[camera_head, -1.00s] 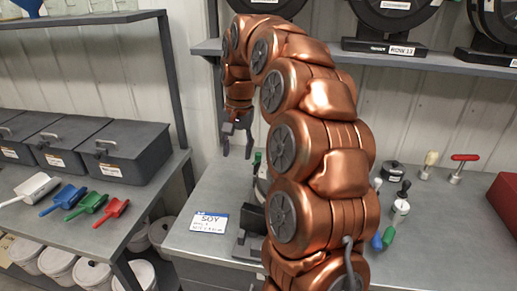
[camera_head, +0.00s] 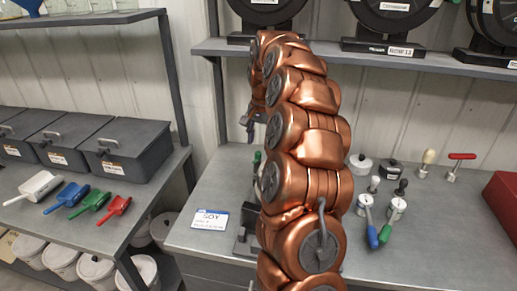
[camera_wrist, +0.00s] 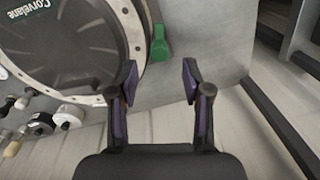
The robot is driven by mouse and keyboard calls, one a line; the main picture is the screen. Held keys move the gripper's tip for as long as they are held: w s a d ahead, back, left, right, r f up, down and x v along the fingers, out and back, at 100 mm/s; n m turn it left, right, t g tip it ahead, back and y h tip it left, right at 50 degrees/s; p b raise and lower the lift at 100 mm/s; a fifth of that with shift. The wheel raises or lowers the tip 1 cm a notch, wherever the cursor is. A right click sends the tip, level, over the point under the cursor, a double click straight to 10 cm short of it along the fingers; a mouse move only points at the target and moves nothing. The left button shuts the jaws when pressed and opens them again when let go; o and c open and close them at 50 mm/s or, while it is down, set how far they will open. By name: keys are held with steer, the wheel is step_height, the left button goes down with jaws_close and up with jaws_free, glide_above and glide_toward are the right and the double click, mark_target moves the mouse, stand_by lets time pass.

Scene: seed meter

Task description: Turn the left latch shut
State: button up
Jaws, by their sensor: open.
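The seed meter shows in the wrist view as a round dark cover (camera_wrist: 65,40) in a pale bolted rim. A green latch handle (camera_wrist: 159,43) stands at the edge of this rim, and it also shows as a small green piece in the head view (camera_head: 257,160). My gripper (camera_wrist: 157,80) is open and empty, with its fingertips apart and the green latch between and beyond them in the picture. In the head view my gripper (camera_head: 252,124) hangs above the bench, partly hidden. My arm hides most of the meter there.
A SOY card (camera_head: 210,220) lies on the grey bench (camera_head: 440,240). A shelf with seed discs (camera_head: 390,45) runs above. A red box (camera_head: 503,200) is at right.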

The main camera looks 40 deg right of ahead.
mark_target(258, 152)
steer(key=shift+w+f+p, duration=0.15)
steer(key=shift+f+p, duration=0.5)
steer(key=shift+f, duration=1.55)
steer(key=shift+c, duration=0.3)
jaws_close()
